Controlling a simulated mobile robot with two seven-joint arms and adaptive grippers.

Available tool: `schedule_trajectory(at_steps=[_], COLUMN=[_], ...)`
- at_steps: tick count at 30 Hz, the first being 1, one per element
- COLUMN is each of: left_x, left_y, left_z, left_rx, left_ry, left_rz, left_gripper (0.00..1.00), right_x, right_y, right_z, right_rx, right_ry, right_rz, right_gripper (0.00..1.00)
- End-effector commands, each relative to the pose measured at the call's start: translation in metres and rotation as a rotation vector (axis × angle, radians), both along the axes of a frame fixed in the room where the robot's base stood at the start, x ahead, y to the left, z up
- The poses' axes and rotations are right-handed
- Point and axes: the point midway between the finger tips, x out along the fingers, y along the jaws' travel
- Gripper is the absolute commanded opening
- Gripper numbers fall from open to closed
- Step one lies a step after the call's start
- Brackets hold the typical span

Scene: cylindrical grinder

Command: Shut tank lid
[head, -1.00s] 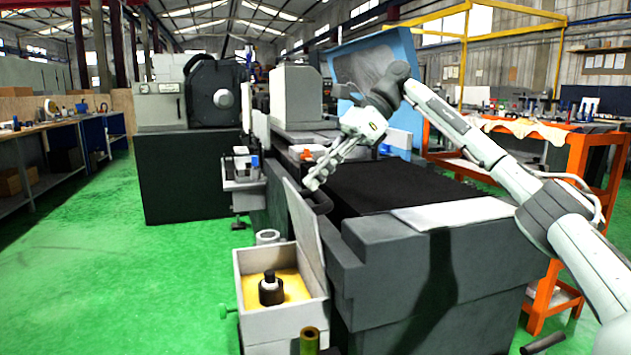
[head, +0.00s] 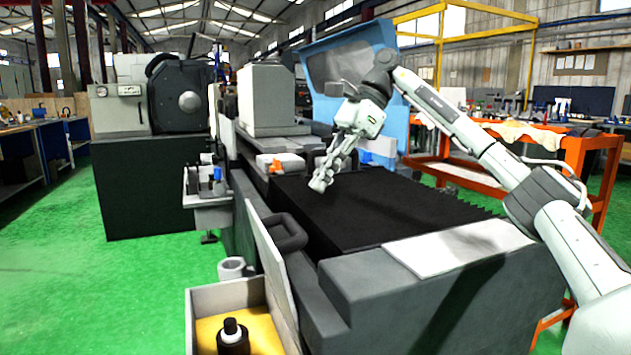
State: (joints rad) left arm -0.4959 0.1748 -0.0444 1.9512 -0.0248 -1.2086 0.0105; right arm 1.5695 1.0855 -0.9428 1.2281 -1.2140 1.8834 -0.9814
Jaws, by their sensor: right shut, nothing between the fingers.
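The coolant tank (head: 200,303) is a pale box at the bottom of the head view, with yellow inside and a black bottle-like part (head: 232,338) in it. Its lid (head: 273,265) is a pale panel standing up, tilted, along the tank's right side, so the tank is open. My right gripper (head: 320,186) is shut and empty. It hangs above the black bellows cover of the machine, up and to the right of the lid, and apart from it. My left gripper is out of view.
The grinder's grey bed (head: 440,300) stands right of the lid, with a dark rounded handle (head: 285,232) close behind the lid. A small bracket with bottles (head: 208,184) juts out beyond the tank. Green floor (head: 60,290) is free on the left.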

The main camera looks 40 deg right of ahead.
Motion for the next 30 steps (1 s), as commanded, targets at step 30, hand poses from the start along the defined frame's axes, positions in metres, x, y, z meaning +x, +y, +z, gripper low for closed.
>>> schedule_trajectory(at_steps=[30], left_x=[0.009], left_y=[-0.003], left_z=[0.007], left_rx=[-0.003], left_ry=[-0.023], left_rz=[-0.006], left_gripper=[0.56], right_x=[0.02], right_y=[0.078], right_z=[-0.068], right_rx=[0.001], right_ry=[0.0], right_rz=[-0.002], right_gripper=[0.0])
